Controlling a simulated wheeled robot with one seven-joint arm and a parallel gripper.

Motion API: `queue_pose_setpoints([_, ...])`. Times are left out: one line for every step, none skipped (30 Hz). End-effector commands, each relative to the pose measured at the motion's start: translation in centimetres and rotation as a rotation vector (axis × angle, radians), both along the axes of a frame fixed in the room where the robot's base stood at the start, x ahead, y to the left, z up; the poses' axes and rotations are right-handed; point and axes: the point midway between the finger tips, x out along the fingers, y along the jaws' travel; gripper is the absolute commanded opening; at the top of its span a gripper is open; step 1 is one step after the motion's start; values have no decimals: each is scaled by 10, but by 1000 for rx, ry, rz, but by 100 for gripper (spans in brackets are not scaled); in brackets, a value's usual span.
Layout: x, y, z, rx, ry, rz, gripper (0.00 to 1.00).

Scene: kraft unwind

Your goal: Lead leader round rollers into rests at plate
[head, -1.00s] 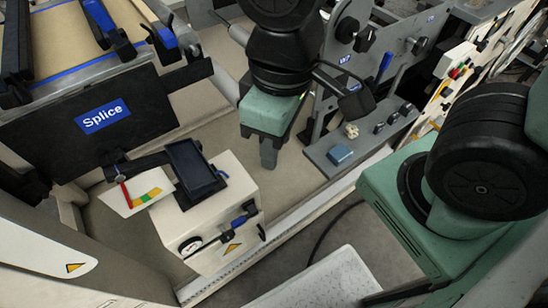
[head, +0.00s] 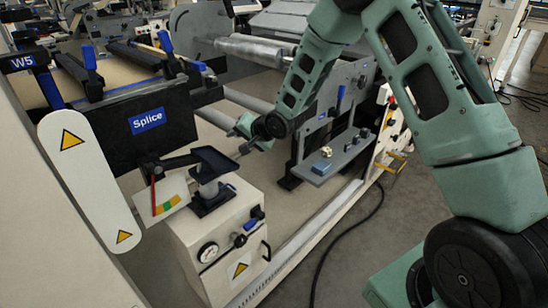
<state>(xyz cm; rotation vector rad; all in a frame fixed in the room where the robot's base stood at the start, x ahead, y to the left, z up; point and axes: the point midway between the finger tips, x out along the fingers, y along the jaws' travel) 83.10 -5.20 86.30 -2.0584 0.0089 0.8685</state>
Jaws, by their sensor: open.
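My gripper (head: 243,151) is open at the end of my green arm, left of the grey upright plate (head: 312,142) and beyond the white box. No web or paper shows between its fingers, though they are small here. Grey rollers (head: 246,99) run across the machine behind my gripper, and a larger roller (head: 256,49) lies farther back. Tan kraft paper (head: 122,78) lies on the splice table, above the black panel with the blue "Splice" label (head: 147,121). I cannot make out the leader's free end or the rests at the plate.
A white box (head: 212,243) with a gauge carries a dark tray (head: 215,163) on a post. A black cable (head: 345,229) crosses the clear floor at right.

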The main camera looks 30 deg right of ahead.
Motion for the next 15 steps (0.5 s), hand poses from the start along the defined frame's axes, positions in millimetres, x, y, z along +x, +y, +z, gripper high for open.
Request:
queue_pose_setpoints([17,-31,-33,83,-28,-70,44])
queue_pose_setpoints([24,-45,-43,134,-50,-102,44])
queue_pose_setpoints([33,-62,-55,199,-78,-140,44])
queue_pose_setpoints([37,-75,-64,246,-95,-165,44])
queue_pose_setpoints([41,-86,-72,289,-113,-183,44])
queue_pose_setpoints([44,-99,-82,342,-132,-207,44])
queue_pose_setpoints([45,-108,-88,377,-145,-221,44])
queue_pose_setpoints([46,-115,-94,410,-156,-231,44])
queue_pose_setpoints([46,-124,-99,446,-170,-243,44])
queue_pose_setpoints([46,-129,-103,468,-176,-249,44])
queue_pose_setpoints([47,-133,-106,486,-183,-253,44])
queue_pose_setpoints([46,-137,-109,508,-188,-259,44])
queue_pose_setpoints([46,-139,-110,517,-192,-262,44])
queue_pose_setpoints([46,-141,-111,525,-194,-263,44])
queue_pose_setpoints([46,-142,-110,531,-197,-264,44])
